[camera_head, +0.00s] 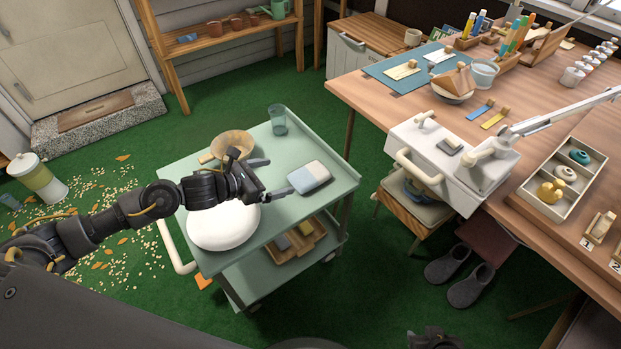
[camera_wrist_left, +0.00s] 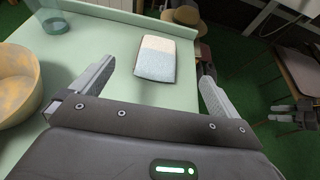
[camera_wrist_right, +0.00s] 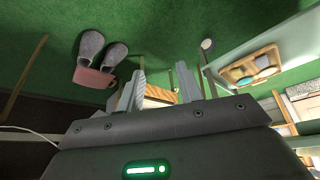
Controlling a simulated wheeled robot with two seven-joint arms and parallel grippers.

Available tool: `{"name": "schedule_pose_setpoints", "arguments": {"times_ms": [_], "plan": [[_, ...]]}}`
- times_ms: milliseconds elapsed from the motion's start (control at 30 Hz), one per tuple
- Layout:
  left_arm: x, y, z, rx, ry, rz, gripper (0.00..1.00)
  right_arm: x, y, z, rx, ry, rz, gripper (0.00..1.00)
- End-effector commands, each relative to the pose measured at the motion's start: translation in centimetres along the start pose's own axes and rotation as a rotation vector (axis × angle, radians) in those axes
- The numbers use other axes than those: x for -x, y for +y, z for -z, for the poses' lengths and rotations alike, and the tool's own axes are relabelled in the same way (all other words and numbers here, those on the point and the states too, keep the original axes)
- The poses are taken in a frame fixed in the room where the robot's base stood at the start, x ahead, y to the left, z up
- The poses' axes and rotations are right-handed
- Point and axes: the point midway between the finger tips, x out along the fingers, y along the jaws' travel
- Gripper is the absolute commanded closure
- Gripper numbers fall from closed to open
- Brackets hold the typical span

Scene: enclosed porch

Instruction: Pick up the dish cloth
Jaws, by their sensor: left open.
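The dish cloth (camera_head: 309,176) is a folded, flat, pale blue and off-white cloth. It lies on the green cart's top (camera_head: 328,205) near its right edge. It also shows in the left wrist view (camera_wrist_left: 155,58), ahead of and between the finger lines. My left gripper (camera_head: 275,177) is open and empty, just left of the cloth and apart from it, with its fingers towards it. My right gripper (camera_head: 432,339) is low at the bottom edge of the head view. In the right wrist view its fingers (camera_wrist_right: 162,75) are apart with nothing held between them.
A yellowish bowl (camera_head: 232,143), a glass (camera_head: 277,119) and a white rounded object (camera_head: 224,226) stand on the cart. A wooden tray (camera_head: 298,243) sits on its lower shelf. The workbench (camera_head: 375,97) with a white lamp base (camera_head: 452,150) is right. Slippers (camera_head: 447,264) lie on the floor.

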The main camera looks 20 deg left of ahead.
Motion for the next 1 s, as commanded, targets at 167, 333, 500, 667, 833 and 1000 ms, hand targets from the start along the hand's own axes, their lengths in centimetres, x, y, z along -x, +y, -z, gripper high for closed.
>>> {"name": "schedule_pose_setpoints", "arguments": {"times_ms": [167, 333, 500, 667, 833, 1000], "plan": [[-1.2, -0.2, 2.2, -0.002, 0.0, 0.005, 0.0, 3.3, -0.2, 2.1, 0.004, 0.085, 0.0, 0.64], [-1.8, -0.2, 3.5, -0.002, 0.0, 0.005, 0.0, 6.7, -0.4, 3.6, 0.01, 0.15, 0.001, 0.64], [-1.7, -0.1, 3.6, -0.001, 0.0, 0.004, 0.0, 8.1, -0.4, 4.1, 0.017, 0.169, 0.002, 0.64], [-2.7, -0.1, 3.6, 0.001, -0.001, 0.003, 0.0, 8.1, -0.5, 4.4, 0.02, 0.183, 0.004, 0.64], [-5.4, -0.1, 3.5, 0.002, -0.002, 0.002, 0.0, 8.0, -0.8, 5.1, 0.027, 0.224, 0.01, 0.64], [-7.0, -0.1, 3.5, 0.0, -0.001, 0.002, 0.0, 8.1, -1.1, 5.7, 0.034, 0.257, 0.015, 0.64]]}}
